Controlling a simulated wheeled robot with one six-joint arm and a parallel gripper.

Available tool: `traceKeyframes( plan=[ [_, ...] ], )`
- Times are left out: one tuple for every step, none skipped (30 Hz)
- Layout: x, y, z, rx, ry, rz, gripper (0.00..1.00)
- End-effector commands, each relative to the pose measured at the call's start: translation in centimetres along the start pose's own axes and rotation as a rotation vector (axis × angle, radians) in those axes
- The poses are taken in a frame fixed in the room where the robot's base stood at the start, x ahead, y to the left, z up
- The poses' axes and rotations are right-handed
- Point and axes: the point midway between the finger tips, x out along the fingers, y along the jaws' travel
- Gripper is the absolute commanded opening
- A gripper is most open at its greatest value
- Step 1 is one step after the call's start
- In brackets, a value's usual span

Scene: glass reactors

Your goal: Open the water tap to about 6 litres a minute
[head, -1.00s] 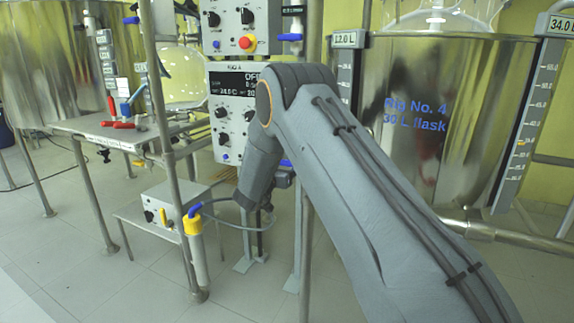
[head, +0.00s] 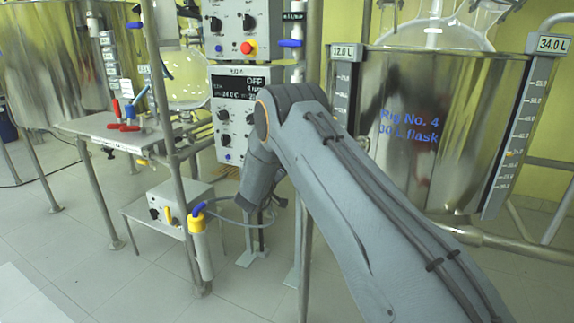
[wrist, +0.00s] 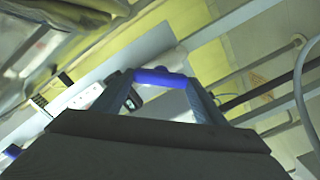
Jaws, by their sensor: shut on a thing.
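A blue tap lever (wrist: 160,77) lies crosswise between the fingertips of my gripper (wrist: 163,84) in the wrist view. My gripper is shut on it. The fingers are seen from behind, and the tap body is mostly hidden. In the head view my arm covers this lever, and my wrist (head: 262,180) hangs by the vertical pipes below the control boxes. Another blue lever (head: 290,43) sits higher on a pipe, lying level.
A control box (head: 235,110) with a display reading OFF is behind my arm. A steel vessel marked Rig No. 4 (head: 425,120) stands to the right. A small table (head: 100,127) with red and blue handled tools stands left. A yellow-collared cylinder (head: 198,235) with a hose is near my wrist.

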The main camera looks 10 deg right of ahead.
Motion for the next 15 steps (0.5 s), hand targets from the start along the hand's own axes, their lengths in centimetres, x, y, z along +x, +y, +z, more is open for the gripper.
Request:
traceKeyframes(
  plan=[
    [-0.04,0.04,-0.14,-0.028,0.002,0.0,0.43],
    [-0.04,0.03,-0.14,-0.046,0.002,0.0,0.43],
    [-0.04,0.01,-0.14,-0.067,0.002,0.0,0.43],
    [-0.04,0.0,-0.14,-0.083,0.002,0.0,0.43],
    [-0.04,-0.01,-0.14,-0.097,0.002,0.0,0.43],
    [-0.03,-0.03,-0.14,-0.114,0.002,0.0,0.43],
    [-0.03,-0.04,-0.14,-0.125,0.002,0.0,0.43],
    [-0.03,-0.05,-0.14,-0.136,0.002,0.0,0.43],
    [-0.03,-0.07,-0.14,-0.148,0.002,0.0,0.43],
    [-0.03,-0.08,-0.14,-0.156,0.002,0.0,0.43],
    [-0.03,-0.09,-0.13,-0.163,0.002,0.0,0.43],
    [-0.02,-0.09,-0.14,-0.172,0.002,0.0,0.43],
    [-0.03,-0.11,-0.14,-0.176,0.002,0.0,0.43],
    [-0.02,-0.11,-0.14,-0.18,0.002,0.0,0.43],
    [-0.02,-0.12,-0.14,-0.184,0.002,0.0,0.43]
  ],
)
